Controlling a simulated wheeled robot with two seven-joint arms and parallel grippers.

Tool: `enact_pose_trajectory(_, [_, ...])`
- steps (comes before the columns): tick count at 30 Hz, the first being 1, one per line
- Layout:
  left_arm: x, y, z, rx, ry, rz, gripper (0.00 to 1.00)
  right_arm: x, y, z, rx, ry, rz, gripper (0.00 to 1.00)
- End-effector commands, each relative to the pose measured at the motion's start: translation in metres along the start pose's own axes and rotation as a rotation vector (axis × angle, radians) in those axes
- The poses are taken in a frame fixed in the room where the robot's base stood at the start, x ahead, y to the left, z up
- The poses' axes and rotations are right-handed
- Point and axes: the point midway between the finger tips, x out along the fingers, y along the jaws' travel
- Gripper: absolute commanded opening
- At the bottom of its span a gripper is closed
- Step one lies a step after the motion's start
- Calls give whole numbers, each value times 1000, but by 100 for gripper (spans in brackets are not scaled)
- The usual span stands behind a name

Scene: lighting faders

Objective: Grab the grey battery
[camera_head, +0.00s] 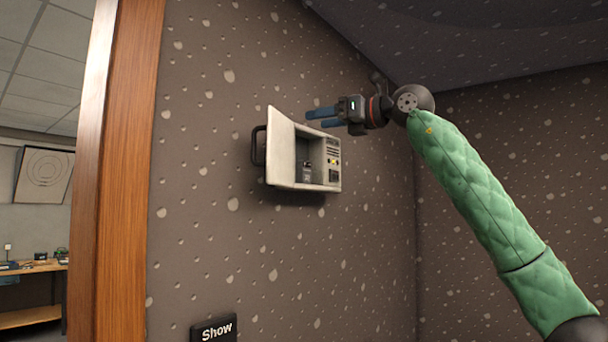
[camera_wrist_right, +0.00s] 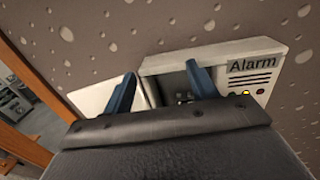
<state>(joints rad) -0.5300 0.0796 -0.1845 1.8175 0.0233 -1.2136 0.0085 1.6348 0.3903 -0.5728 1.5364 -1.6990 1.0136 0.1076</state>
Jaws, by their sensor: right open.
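A white alarm box (camera_head: 333,160) is mounted on the speckled wall, with its door (camera_head: 281,150) swung open to the left. The small dark grey battery (camera_head: 306,171) stands upright inside the open compartment, near its floor. My right gripper (camera_head: 318,118) is open and empty, with blue fingers pointing left above the box's upper edge. In the right wrist view, the blue fingers (camera_wrist_right: 160,70) overlap the door and compartment, and the battery is mostly hidden there. My left gripper is not in view.
A wooden door frame (camera_head: 115,170) stands left of the box. A "Show" sign (camera_head: 213,330) is lower on the wall. A workbench (camera_head: 30,268) is in the room beyond. The wall around the box is clear.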

Motion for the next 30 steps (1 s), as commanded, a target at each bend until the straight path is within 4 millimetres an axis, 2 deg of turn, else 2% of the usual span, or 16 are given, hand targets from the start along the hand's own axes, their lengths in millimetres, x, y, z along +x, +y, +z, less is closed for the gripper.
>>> enact_pose_trajectory(3, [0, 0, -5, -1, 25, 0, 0, -3, -13, -30, -15, 159, -66, 58])
enact_pose_trajectory(9, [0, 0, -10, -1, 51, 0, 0, -12, -20, -62, -4, 333, -108, 58])
enact_pose_trajectory(13, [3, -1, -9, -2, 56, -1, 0, -12, -21, -69, 3, 370, -113, 58])
enact_pose_trajectory(21, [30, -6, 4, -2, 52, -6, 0, 7, -23, -75, 8, 367, -112, 58])
enact_pose_trajectory(30, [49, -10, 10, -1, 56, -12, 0, 17, -24, -79, 9, 367, -112, 58])
